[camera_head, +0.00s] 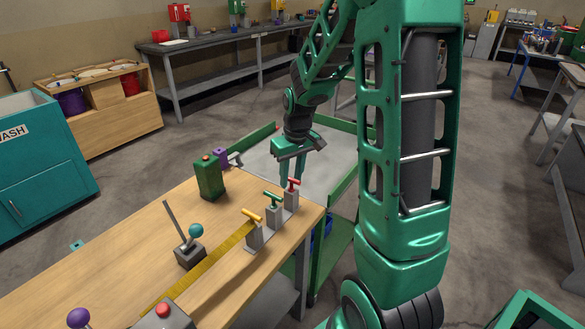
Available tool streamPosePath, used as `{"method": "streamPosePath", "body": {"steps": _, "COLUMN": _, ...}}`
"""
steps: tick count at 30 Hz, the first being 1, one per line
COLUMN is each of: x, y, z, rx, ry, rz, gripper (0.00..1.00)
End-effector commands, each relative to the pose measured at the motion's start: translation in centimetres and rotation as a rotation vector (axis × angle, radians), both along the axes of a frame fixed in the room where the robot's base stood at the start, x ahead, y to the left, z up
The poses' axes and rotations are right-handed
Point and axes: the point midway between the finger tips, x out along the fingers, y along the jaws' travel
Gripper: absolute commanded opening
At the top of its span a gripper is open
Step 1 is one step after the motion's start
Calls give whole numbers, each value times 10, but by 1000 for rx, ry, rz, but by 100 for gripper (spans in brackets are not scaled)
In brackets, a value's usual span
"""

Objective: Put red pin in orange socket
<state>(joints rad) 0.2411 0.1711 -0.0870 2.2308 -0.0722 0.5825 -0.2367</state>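The red pin (294,183), with a T-shaped handle, stands upright in a grey block (291,199) near the far right corner of the wooden table. A green T-handled pin (272,195) and a yellow-orange one (251,214) stand in two similar grey blocks in a row toward the front left. I cannot make out an orange socket; any hole in the blocks is hidden. My gripper (299,180) points down right at the red pin's handle, with its fingers overlapping it in the view. I cannot tell whether they touch it or how far apart they are.
A green-railed cart (262,158) stands behind. My arm covers the right centre.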

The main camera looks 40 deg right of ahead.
Motion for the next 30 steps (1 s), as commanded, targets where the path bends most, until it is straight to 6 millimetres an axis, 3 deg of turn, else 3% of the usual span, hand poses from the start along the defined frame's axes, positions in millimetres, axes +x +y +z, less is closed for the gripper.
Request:
{"method": "streamPosePath", "body": {"steps": 10, "x": 0, "y": 0, "z": -3, "rx": 0, "ry": 0, "rz": 0, "gripper": 30}}
{"method": "streamPosePath", "body": {"steps": 14, "x": 0, "y": 0, "z": -3, "rx": 0, "ry": 0, "rz": 1, "gripper": 0}}
{"method": "streamPosePath", "body": {"steps": 30, "x": 1, "y": 0, "z": 4, "rx": 0, "ry": -1, "rz": 1, "gripper": 0}}
